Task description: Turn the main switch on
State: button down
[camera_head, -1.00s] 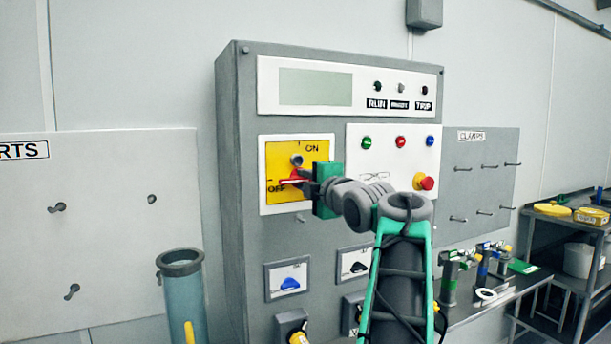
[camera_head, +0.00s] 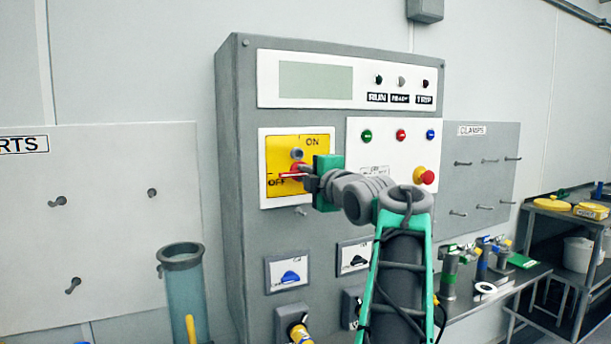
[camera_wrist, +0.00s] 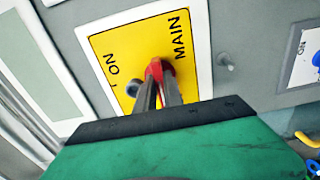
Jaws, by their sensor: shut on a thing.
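The main switch is a red handle (camera_head: 292,175) on a yellow plate (camera_head: 282,151) with ON at the upper right and OFF at the lower left. The handle lies about level, its left end by the word OFF. The red handle also shows in the wrist view (camera_wrist: 154,68), between the fingers. My gripper (camera_head: 308,178) comes from the right and its fingers are shut on the handle. In the wrist view my gripper (camera_wrist: 160,88) covers the lower part of the plate.
The grey cabinet (camera_head: 232,190) carries a display (camera_head: 315,81), small coloured buttons and a red emergency knob (camera_head: 427,177) right of my gripper. A clear tube (camera_head: 185,290) stands at the lower left. A bench with clamps (camera_head: 449,275) is at right.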

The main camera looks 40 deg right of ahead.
jog(key=shift+f+m, duration=0.15)
jog(key=shift+m, duration=0.15)
jog(key=shift+m+b, duration=1.4)
jog(key=shift+m, duration=7.2)
jog(key=c, duration=1.7)
grip_release()
jog(key=shift+c, duration=0.2)
jog(key=b+v, duration=0.2)
jog(key=v, duration=0.5)
jog(key=shift+s, duration=0.4)
jog(key=shift+a, duration=0.15)
